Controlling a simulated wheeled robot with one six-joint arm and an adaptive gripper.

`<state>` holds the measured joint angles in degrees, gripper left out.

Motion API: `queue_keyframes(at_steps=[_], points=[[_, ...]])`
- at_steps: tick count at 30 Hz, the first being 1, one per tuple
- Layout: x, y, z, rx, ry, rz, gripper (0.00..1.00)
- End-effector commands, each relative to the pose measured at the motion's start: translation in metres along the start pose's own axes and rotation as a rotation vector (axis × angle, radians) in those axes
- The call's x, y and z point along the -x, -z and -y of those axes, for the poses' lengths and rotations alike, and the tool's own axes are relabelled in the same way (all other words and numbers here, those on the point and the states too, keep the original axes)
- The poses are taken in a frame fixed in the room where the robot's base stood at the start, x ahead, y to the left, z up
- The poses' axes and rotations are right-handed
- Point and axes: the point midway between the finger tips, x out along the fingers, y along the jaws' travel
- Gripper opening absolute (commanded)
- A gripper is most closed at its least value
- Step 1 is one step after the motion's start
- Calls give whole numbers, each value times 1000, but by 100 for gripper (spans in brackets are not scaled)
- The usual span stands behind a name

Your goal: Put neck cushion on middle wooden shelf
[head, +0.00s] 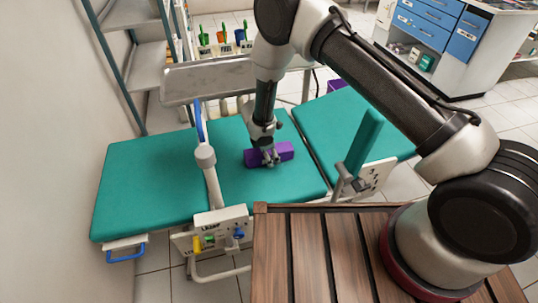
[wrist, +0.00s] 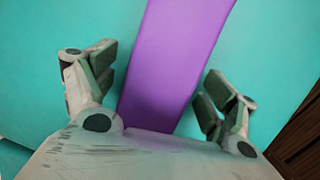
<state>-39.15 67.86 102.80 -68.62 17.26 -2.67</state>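The neck cushion is a purple block (head: 284,151) lying on the teal padded bed (head: 150,185). In the wrist view the cushion (wrist: 180,50) runs up between my fingers. My gripper (head: 270,159) points down over the cushion's middle. In the wrist view my gripper (wrist: 163,78) is open, with a finger on each side of the cushion and teal showing in the gaps. A rack with pale shelves (head: 150,66) and green-grey posts stands at the upper left. Its lower part is partly hidden, and I cannot tell that it is wood.
A grey metal tray (head: 205,80) stands behind the bed. A pale post (head: 210,178) and a teal upright pad (head: 364,140) rise along the bed's near side. Coloured tools in holders (head: 222,40) stand at the back. A blue-drawered cabinet (head: 428,25) is at upper right.

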Motion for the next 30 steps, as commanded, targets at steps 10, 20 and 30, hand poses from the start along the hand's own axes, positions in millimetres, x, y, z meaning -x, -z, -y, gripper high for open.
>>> queue_keyframes(at_steps=[10,20,30], points=[[0,0,0,0,0,0,33],[2,0,0,0,0,0,29],[38,-9,-6,-2,-2,-1,28]])
